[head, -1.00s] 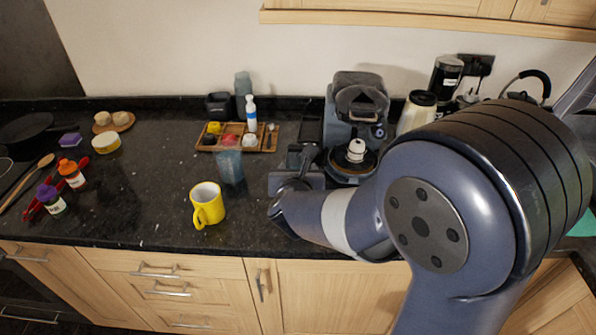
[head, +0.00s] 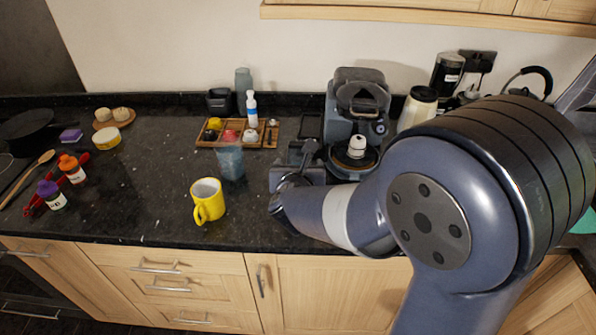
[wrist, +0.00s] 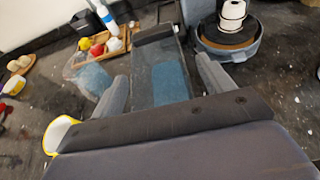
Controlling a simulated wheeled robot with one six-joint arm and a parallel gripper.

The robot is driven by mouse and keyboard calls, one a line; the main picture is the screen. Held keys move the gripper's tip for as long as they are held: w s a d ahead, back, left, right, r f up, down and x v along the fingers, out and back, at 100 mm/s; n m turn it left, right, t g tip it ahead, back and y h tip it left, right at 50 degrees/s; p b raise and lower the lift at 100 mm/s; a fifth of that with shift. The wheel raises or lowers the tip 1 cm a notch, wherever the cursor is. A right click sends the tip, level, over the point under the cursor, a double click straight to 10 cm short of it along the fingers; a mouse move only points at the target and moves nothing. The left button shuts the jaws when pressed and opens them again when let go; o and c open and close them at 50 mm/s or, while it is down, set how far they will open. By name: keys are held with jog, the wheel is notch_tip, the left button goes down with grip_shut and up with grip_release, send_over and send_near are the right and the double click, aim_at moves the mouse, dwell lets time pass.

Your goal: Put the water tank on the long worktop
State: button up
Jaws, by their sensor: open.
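The water tank (wrist: 170,82) is a clear, dark-looking box with blue water in it, seen in the wrist view beside the coffee machine's round base. My gripper (wrist: 164,86) is open, with one finger on each side of the tank; I cannot tell whether they touch it. In the head view my gripper is partly hidden by my arm, just left of the coffee machine (head: 357,92), and the tank is hard to make out. The long worktop (head: 140,190) is black speckled stone and runs along the wall.
A yellow mug (head: 207,201) and a clear blue container (head: 230,161) stand left of my gripper. Behind them is a wooden tray (head: 208,139) with small items. Worktop between the bottles and mug is clear.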

jog(key=v, duration=1.2)
